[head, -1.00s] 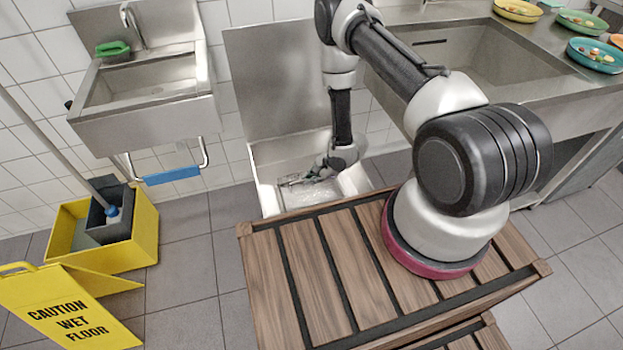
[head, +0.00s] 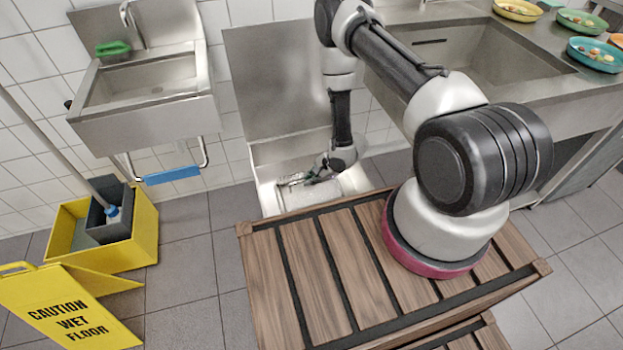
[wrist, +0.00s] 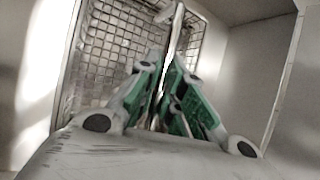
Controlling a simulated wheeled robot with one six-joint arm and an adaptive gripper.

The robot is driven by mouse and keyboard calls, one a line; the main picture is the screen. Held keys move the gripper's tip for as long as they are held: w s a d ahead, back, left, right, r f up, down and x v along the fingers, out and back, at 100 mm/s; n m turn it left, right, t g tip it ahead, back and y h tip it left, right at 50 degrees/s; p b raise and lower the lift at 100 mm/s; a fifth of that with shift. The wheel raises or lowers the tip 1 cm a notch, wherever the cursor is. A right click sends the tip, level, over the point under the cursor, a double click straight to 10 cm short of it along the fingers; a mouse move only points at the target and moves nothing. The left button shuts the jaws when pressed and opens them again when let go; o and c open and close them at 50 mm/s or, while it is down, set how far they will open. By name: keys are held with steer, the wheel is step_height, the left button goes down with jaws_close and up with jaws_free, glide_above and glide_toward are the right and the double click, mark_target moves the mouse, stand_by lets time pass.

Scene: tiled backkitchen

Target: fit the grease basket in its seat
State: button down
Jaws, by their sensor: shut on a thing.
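The grease basket (wrist: 115,50) is a wire-mesh basket, seen close up in the wrist view. A thin metal handle rises from it between my fingertips. My gripper (wrist: 168,72), with green finger parts, is shut on this handle. In the head view my gripper (head: 316,172) reaches down into an open steel box (head: 268,200), and a small part of the basket (head: 291,180) shows beside it. The basket is inside the box walls. Its underside and the seat are hidden, so I cannot tell whether they touch.
The box's raised steel lid (head: 275,85) stands behind it. A slatted wooden platform (head: 320,275) lies in front. A hand sink (head: 150,95), a yellow mop bucket (head: 140,235) and a wet-floor sign (head: 65,305) are at left. A large sink (head: 480,55) is at right.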

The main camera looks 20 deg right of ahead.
steer(key=c, duration=1.5)
jaws_free()
steer(key=v, duration=1.2)
